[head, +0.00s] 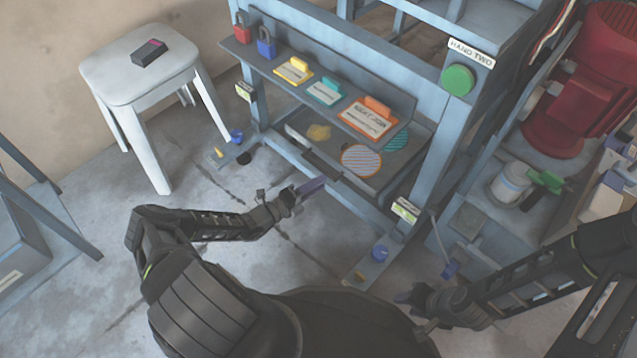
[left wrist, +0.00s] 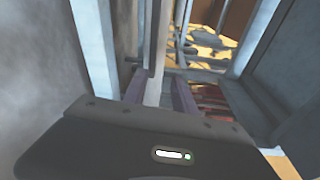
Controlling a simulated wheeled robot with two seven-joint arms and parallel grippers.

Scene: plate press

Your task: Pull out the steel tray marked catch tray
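A grey steel tray (head: 340,143) sits low in the blue press frame in the head view. A dark handle bar (head: 322,164) runs along its front, and I cannot read a catch tray mark on it. An orange-striped disc (head: 361,160), a teal-striped disc (head: 397,140) and a yellow piece (head: 318,132) lie in it. My left gripper (head: 309,188) is in front of and below the handle, seemingly apart from it. In the left wrist view its two purple fingers (left wrist: 160,95) stand apart, with frame bars beyond. My right gripper (head: 404,298) hangs low at the right; its finger gap is unclear.
The press's right post (head: 432,150) carries a green button (head: 457,80). A shelf above the tray holds yellow, teal and orange tags (head: 368,118) and padlocks (head: 266,42). A white stool (head: 140,75) stands at the left.

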